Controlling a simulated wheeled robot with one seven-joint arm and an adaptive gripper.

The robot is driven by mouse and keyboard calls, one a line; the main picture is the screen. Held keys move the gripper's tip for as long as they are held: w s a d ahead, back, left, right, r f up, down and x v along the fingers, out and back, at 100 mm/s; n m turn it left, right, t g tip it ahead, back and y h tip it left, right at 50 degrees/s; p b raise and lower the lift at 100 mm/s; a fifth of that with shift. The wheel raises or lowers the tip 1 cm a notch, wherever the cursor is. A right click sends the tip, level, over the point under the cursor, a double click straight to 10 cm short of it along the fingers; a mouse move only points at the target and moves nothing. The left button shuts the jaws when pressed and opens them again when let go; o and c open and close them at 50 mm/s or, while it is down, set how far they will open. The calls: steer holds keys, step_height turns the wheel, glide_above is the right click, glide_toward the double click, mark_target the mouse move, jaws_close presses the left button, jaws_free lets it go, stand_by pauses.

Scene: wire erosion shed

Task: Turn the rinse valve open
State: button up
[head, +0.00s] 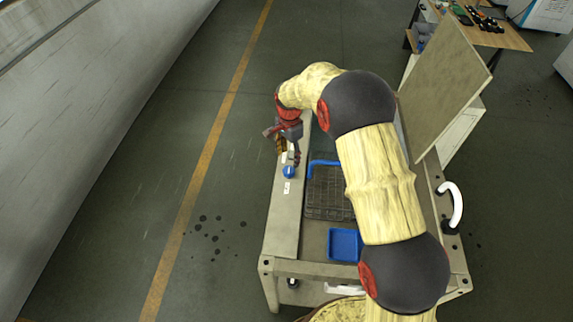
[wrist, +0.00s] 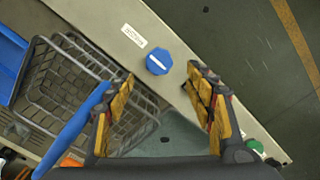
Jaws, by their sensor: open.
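The likely rinse valve is a round blue knob (wrist: 158,62) on the pale front rail of a bench, with a white label (wrist: 134,36) beside it whose text is too small to read. The blue knob (head: 289,172) also shows in the head view, on the rail just nearer than my gripper (head: 284,142). In the wrist view my gripper (wrist: 160,77) is open and empty, with its yellow-padded fingers apart. The knob lies just past the fingertips, between their lines, and no contact shows. I cannot tell how the knob is turned.
A wire basket (wrist: 62,82) with a blue handle (wrist: 80,122) sits close to the left finger. A green knob (wrist: 256,146) is farther along the rail. In the head view a blue tray (head: 345,244) lies in the bench and a tan panel (head: 445,85) stands behind.

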mark_target(289, 170)
step_height(289, 170, down, 8)
steer(key=shift+r, duration=0.15)
stand_by(0.3)
steer(key=c, duration=0.3)
steer(key=c, duration=0.8)
steer(key=shift+c, duration=0.3)
